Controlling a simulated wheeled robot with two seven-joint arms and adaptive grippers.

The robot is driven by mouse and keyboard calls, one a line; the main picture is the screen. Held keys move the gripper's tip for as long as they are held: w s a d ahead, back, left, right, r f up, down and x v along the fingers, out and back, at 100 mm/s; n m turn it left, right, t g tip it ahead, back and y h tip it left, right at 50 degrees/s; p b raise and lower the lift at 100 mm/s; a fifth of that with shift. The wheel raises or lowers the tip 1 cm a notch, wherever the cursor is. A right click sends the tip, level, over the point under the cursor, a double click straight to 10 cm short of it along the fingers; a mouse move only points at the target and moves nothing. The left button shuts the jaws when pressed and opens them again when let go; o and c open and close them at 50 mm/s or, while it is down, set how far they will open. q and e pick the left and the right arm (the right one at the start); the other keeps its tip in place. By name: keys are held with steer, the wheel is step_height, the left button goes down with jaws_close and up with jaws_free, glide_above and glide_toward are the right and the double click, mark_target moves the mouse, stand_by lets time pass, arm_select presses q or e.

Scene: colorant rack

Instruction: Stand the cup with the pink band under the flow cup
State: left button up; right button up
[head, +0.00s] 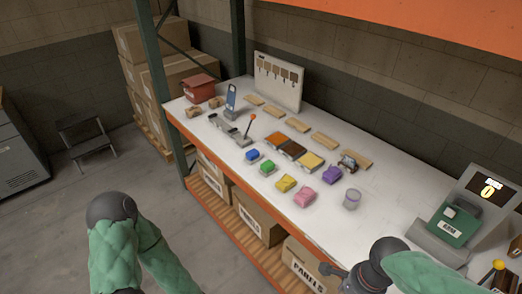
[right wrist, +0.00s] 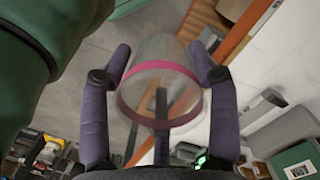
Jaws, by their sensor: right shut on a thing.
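The cup with the pink band (right wrist: 160,72) is clear and sits between the two purple fingers of my right gripper (right wrist: 161,62) in the right wrist view. The gripper is shut on it, with a finger on each side. In the head view my right gripper (head: 333,278) is at the bottom, just off the table's front edge; the held cup cannot be made out there. I cannot pick out the flow cup for certain. A small grey cup (head: 352,199) stands upright on the table. My left arm shows at lower left, but its gripper is not visible.
A lever device (head: 247,134) and red box (head: 201,88) stand farther back. Cartons (head: 302,262) fill the shelf below. Table around the grey cup is fairly clear.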

steer(key=shift+w+a, duration=0.1)
steer(key=shift+a, duration=0.1)
steer(key=w, duration=0.1)
steer(key=w+n, duration=0.1)
steer(key=d+f, duration=0.1)
steer(key=shift+w+n+b, duration=0.35)
steer(key=shift+w+n, duration=0.05)
steer(key=w+a+f+n+b, duration=0.2)
steer(key=w+f+n, duration=0.5)
steer(key=w, duration=0.1)
steer(key=w+a+f+n+g+h+b, duration=0.1)
steer(key=w+a+f+n+b, duration=0.1)
steer(key=w+f+n, duration=0.5)
steer(key=shift+w+a+n+b, duration=0.4)
steer(key=shift+w+b, duration=0.15)
steer(key=shift+w, duration=0.45)
